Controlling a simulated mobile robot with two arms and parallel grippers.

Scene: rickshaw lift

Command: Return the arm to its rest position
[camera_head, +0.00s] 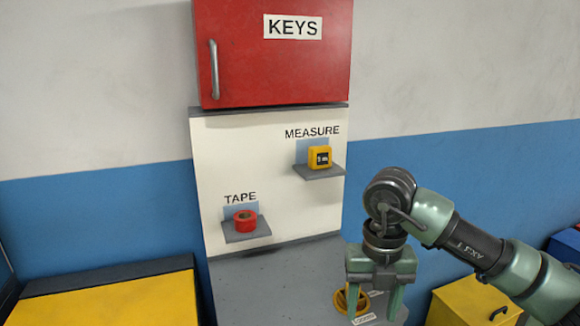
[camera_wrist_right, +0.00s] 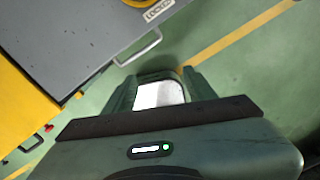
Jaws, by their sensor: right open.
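My right arm comes in from the right in the head view. My right gripper (camera_head: 374,306) points down with its two green fingers apart, in front of the grey cabinet top. In the right wrist view its fingers (camera_wrist_right: 158,95) are also apart. A pale patch shows between them, and I cannot tell what it is. A yellow ring-like object (camera_head: 341,300) is partly hidden behind the gripper, with a small label by it. My left gripper is not in view.
A red KEYS box (camera_head: 275,60) hangs above a white panel (camera_head: 260,165). Shelves hold a yellow measure (camera_head: 320,157) and red tape (camera_head: 245,222). A yellow box (camera_head: 470,300) stands low right, near my arm. The grey cabinet (camera_wrist_right: 60,45) has a drawer handle (camera_wrist_right: 140,48).

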